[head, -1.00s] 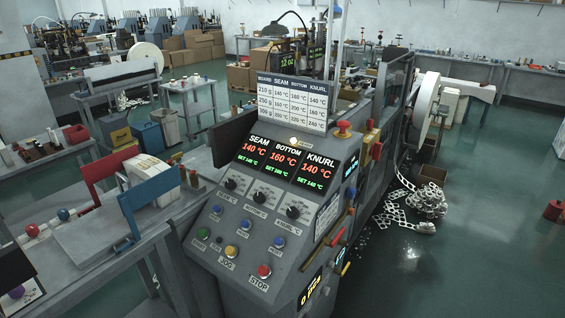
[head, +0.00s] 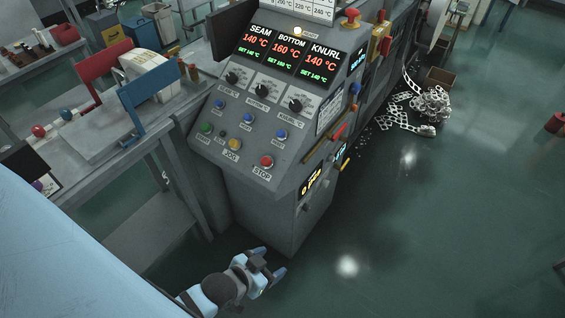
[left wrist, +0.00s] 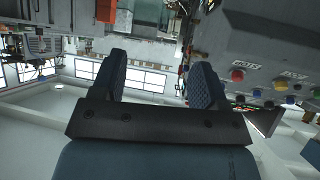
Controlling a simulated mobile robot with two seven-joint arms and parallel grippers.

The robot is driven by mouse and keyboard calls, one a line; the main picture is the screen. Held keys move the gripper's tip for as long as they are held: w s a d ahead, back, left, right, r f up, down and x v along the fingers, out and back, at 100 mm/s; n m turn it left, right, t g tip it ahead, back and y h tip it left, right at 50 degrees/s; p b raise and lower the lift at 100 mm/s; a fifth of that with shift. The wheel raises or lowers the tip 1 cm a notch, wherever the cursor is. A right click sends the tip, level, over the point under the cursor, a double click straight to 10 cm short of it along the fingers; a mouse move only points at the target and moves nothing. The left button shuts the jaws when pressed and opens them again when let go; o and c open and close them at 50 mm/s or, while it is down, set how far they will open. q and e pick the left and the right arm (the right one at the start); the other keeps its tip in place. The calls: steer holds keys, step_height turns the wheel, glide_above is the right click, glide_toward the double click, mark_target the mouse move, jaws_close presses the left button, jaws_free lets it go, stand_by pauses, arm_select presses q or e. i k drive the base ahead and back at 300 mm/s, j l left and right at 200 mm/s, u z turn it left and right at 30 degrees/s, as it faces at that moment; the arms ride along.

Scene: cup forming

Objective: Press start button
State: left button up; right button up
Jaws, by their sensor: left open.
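The grey control panel (head: 225,165) stands left of centre in the head view. My right gripper is not seen.
A bench (head: 150,195) with red and blue brackets stands left of the machine. Handles (head: 340,131) stick out on the machine's right side. Metal scrap (head: 425,105) lies on the floor at the right. The floor in front is mostly clear.

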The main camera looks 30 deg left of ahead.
mark_target(205, 127)
steer(key=u, duration=1.55)
